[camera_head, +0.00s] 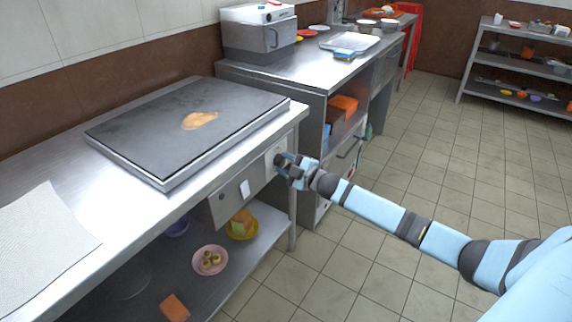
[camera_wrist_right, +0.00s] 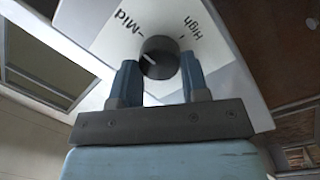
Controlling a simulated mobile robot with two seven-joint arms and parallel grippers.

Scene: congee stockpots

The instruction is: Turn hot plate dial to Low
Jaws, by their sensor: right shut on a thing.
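The hot plate (camera_head: 150,128) has a flat dark top with an orange-brown patch of food (camera_head: 199,120) on it. Its steel front panel (camera_head: 232,199) faces the aisle. In the right wrist view the dark round dial (camera_wrist_right: 159,57) sits on a white plate (camera_wrist_right: 110,38) marked "Mid" and "High"; its pale pointer line is towards the "Mid" side. No "Low" mark shows. My right gripper (camera_wrist_right: 160,75) has its two blue fingers on either side of the dial, shut on it. In the head view my right gripper (camera_head: 283,166) is at the panel's right end and hides the dial. My left gripper is out of view.
A shelf below the counter holds a pink plate (camera_head: 210,260), a yellow bowl (camera_head: 242,226) and an orange block (camera_head: 174,307). A second steel counter (camera_head: 300,66) with a grey appliance (camera_head: 258,35) stands behind. The tiled floor (camera_head: 440,180) on the right is clear.

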